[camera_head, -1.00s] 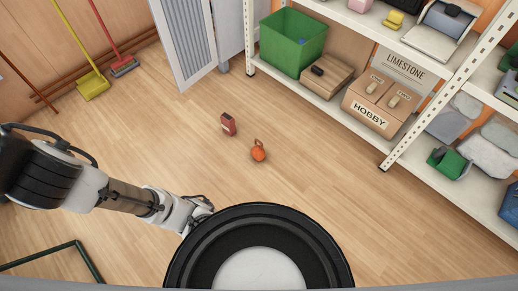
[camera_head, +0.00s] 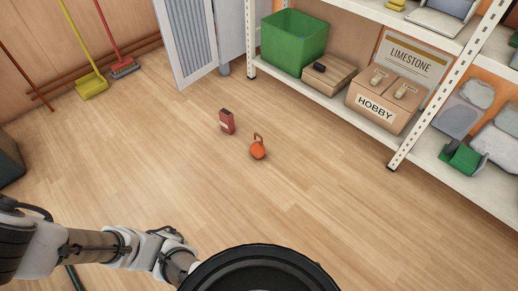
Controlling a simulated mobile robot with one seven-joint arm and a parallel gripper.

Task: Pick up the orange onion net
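A small orange thing (camera_head: 258,150) with a loop on top, which looks like the onion net, stands on the wooden floor near the middle of the head view. A dark red item (camera_head: 227,122) stands on the floor just behind and left of it, apart from it. My arm reaches in from the lower left and ends low in the picture, well short of the orange thing. My gripper's fingers cannot be made out, so its opening does not show.
A white shelf (camera_head: 393,164) stands at the right with a green crate (camera_head: 293,42), a box marked HOBBY (camera_head: 375,111) and a green item (camera_head: 461,157). A yellow broom (camera_head: 91,85) and a red broom (camera_head: 124,67) lean at the upper left.

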